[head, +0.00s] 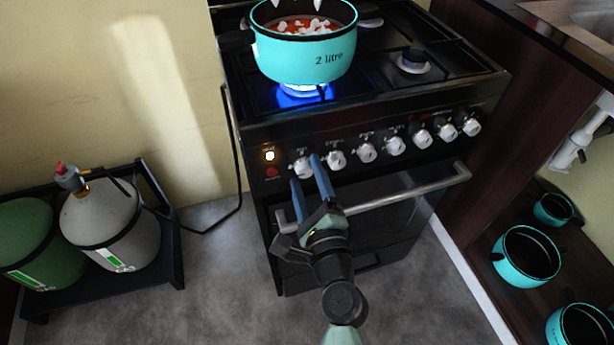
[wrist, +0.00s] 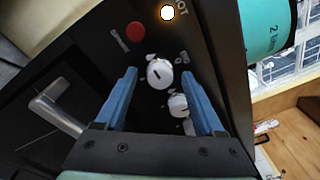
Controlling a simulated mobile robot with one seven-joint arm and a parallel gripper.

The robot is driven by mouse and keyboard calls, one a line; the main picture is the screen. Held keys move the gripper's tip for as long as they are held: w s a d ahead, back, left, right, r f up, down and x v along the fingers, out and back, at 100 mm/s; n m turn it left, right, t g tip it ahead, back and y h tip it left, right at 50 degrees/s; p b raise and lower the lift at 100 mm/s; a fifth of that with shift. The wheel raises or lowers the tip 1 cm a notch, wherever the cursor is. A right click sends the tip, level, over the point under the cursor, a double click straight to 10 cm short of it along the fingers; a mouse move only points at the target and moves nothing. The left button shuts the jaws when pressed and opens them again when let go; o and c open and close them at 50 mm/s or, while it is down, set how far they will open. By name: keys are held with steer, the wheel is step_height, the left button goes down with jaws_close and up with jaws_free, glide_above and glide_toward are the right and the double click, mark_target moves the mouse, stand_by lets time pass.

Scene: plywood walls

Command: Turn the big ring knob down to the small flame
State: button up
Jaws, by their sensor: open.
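A row of white knobs runs along the black stove front in the head view. The leftmost knob (head: 302,167) sits beside the lit orange light. My gripper (head: 306,170) is open in front of this knob, with one blue finger on each side of it in the picture. In the wrist view, the same knob (wrist: 160,73) lies between my fingertips (wrist: 159,75); I cannot tell whether they touch it. A blue flame (head: 303,95) burns under the turquoise "2 litre" pot (head: 306,50) on the front left burner. The knob labels are too small to read.
The oven handle bar (head: 410,191) runs below the knobs, close to my gripper. A second knob (head: 337,159) stands just right of the first. A red button (head: 272,171) is at the left. Gas bottles (head: 100,218) stand on the floor at left; turquoise pots (head: 525,270) are at right.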

jaws_close()
stand_by(0.4)
steer(key=shift+f+n+b, duration=0.1)
steer(key=shift+n+b, duration=0.2)
steer(key=shift+b, duration=0.05)
steer(key=n+b, duration=0.3)
steer(key=shift+f+b, duration=0.2)
steer(key=shift+b, duration=0.15)
steer(key=n+b, duration=0.4)
steer(key=n, duration=0.1)
steer(key=shift+t, duration=0.3)
steer(key=n+b, duration=0.5)
steer(key=shift+w+d+f+n+y+b, duration=0.1)
steer(key=shift+n+y+b, duration=0.2)
steer(key=shift+n+y, duration=0.1)
steer(key=shift+n+y+b, duration=0.3)
steer(key=shift+n+b, duration=1.25)
steer(key=shift+n, duration=0.55)
steer(key=shift+r, duration=0.25)
